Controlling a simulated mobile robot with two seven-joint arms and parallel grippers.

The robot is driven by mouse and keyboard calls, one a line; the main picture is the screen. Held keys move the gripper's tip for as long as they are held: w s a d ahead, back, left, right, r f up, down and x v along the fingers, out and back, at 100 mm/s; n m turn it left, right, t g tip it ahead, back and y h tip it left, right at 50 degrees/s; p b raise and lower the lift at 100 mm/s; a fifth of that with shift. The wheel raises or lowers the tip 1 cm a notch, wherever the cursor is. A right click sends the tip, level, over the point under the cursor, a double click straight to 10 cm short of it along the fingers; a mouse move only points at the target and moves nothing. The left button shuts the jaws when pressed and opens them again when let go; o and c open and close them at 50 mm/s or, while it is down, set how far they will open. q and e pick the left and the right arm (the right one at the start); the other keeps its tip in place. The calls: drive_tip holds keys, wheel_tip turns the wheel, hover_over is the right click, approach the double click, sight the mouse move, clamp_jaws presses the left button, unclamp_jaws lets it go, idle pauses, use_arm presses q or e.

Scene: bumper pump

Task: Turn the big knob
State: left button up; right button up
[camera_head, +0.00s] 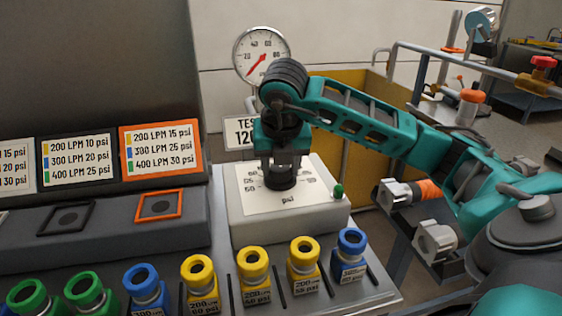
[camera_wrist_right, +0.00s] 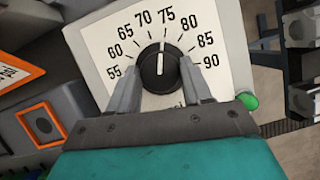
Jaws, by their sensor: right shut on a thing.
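The big knob is a round black dial (camera_wrist_right: 160,68) with a white pointer line, at the centre of a white psi scale plate (camera_wrist_right: 110,35). In the head view the knob (camera_head: 280,181) sits on top of a white box (camera_head: 290,222), below my right gripper (camera_head: 280,170). My right gripper (camera_wrist_right: 160,85) points down, with one finger on each side of the knob, shut on it. My left gripper is not in view.
A round gauge (camera_head: 261,54) with a red needle stands behind the box. A green button (camera_head: 338,190) is at the box's right. Several yellow, blue and green bumpers (camera_head: 253,273) stand in front.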

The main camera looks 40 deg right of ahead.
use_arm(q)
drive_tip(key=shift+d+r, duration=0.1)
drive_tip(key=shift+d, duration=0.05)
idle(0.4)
use_arm(e)
drive_tip(key=o, duration=1)
drive_tip(key=shift+o, duration=0.2)
drive_tip(key=shift+r, duration=0.1)
drive_tip(key=shift+a+r, duration=0.15)
drive_tip(key=shift+r, duration=0.25)
use_arm(q)
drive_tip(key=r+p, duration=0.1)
drive_tip(key=p, duration=0.1)
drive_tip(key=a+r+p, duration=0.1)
drive_tip(key=p, duration=0.1)
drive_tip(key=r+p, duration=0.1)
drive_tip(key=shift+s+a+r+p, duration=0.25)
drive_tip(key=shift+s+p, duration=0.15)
use_arm(e)
drive_tip(key=v, duration=1.2)
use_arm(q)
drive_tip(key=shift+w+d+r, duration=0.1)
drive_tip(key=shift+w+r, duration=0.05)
